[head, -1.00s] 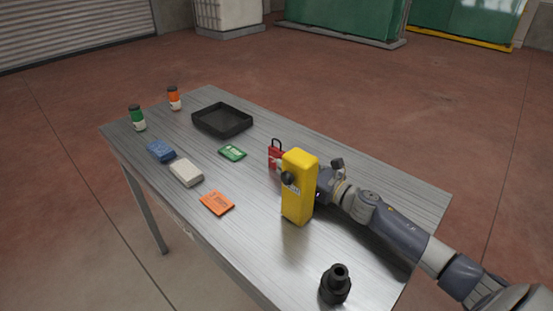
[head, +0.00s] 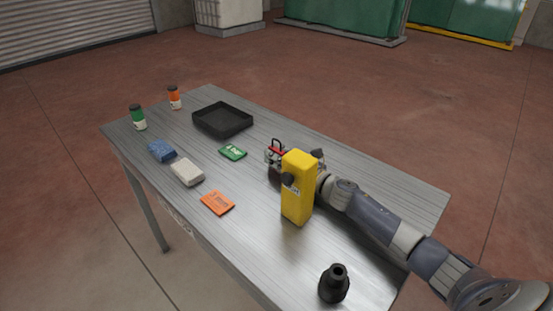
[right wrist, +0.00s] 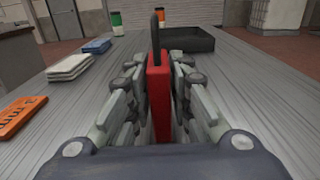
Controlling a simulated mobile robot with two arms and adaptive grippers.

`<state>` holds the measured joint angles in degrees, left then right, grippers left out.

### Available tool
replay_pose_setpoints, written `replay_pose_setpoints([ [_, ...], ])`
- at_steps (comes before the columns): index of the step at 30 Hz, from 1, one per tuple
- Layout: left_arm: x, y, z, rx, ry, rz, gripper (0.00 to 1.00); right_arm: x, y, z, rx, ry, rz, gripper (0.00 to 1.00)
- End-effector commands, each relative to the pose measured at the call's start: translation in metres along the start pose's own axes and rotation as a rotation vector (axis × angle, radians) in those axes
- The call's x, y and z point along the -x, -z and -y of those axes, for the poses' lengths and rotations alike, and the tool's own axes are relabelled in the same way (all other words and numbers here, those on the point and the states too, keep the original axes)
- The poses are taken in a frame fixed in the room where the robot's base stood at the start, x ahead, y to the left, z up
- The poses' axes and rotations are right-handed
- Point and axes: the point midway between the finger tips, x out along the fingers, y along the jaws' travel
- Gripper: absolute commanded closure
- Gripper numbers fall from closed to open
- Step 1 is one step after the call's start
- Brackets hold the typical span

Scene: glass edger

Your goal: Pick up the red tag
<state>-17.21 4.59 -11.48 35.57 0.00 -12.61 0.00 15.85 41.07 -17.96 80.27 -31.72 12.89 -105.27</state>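The red tag (right wrist: 158,92) stands upright, edge-on, with a black loop on top, between the two fingers of my right gripper (right wrist: 160,75) in the right wrist view. The fingers are drawn in close along both of its sides and look shut on it. In the head view the red tag (head: 275,148) shows only in part, among the fingers of my right gripper (head: 279,156) behind the yellow box. The tag appears to be at the table surface; its lower end is hidden. My left gripper is out of view.
The yellow box (head: 298,188) stands close in front of my right gripper. A black fitting (head: 334,284) stands near the front.

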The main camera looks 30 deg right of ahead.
Motion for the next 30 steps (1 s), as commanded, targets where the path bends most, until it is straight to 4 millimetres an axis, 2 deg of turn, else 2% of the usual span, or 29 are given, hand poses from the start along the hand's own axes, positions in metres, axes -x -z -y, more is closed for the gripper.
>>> replay_pose_setpoints([
  [11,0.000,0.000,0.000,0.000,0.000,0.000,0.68,0.000,-0.001,0.000,0.001,0.000,0.000,1.00],
  [14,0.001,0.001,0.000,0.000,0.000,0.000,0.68,0.000,-0.008,0.001,0.003,0.000,0.001,1.00],
  [24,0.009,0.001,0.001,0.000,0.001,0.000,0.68,0.000,-0.072,0.001,0.008,-0.001,0.002,1.00],
  [30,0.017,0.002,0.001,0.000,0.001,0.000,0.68,0.000,-0.102,0.000,0.004,-0.001,0.001,1.00],
])
